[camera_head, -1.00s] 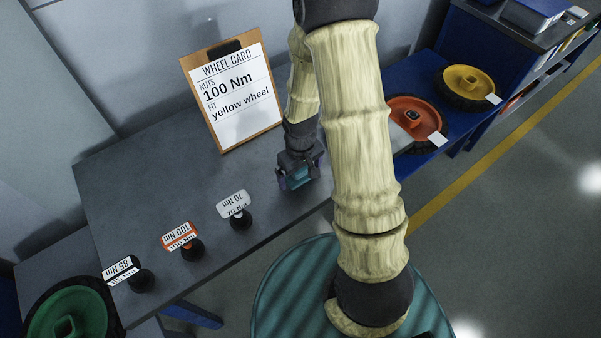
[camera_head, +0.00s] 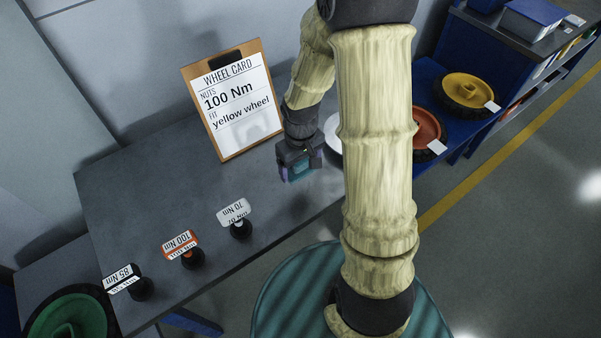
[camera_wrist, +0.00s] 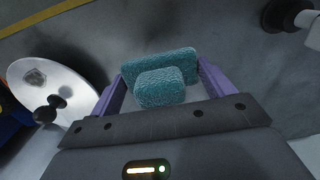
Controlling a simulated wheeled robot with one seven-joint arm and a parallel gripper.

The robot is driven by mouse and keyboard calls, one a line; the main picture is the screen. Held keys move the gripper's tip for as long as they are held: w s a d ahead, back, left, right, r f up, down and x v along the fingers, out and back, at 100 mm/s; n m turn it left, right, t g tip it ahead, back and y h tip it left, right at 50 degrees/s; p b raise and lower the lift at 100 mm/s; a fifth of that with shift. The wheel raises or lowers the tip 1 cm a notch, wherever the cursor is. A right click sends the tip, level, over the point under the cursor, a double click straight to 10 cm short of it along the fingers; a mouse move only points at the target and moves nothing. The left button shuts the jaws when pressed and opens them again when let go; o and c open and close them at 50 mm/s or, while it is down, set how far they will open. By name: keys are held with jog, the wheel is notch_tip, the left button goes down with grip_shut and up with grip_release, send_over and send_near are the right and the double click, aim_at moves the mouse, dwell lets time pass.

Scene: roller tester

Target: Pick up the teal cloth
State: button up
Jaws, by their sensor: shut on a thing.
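The teal cloth (camera_wrist: 160,82) is a folded, rough-textured bundle between the two purple fingers of my gripper (camera_wrist: 162,85) in the wrist view. The fingers press on it from both sides. In the head view my gripper (camera_head: 301,168) is over the right part of the grey table, shut on the cloth, of which a small teal patch (camera_head: 299,172) shows. It appears held above the tabletop, with a dark shadow below. Most of the cloth is hidden by the gripper in the head view.
A wheel card (camera_head: 236,100) on a clipboard stands behind the gripper. Labelled black-based holders reading 70 (camera_head: 240,228), 100 (camera_head: 192,257) and 85 Nm (camera_head: 140,288) stand along the table's front. A white disc (camera_wrist: 52,88) is beside the gripper. Yellow (camera_head: 468,90) and orange-red (camera_head: 428,128) wheels lie at right.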

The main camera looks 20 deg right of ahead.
jog(key=shift+r, duration=1.35)
jog(key=o, duration=0.5)
jog(key=shift+c, duration=0.2)
jog(key=c, duration=0.4)
jog(key=shift+o, duration=0.2)
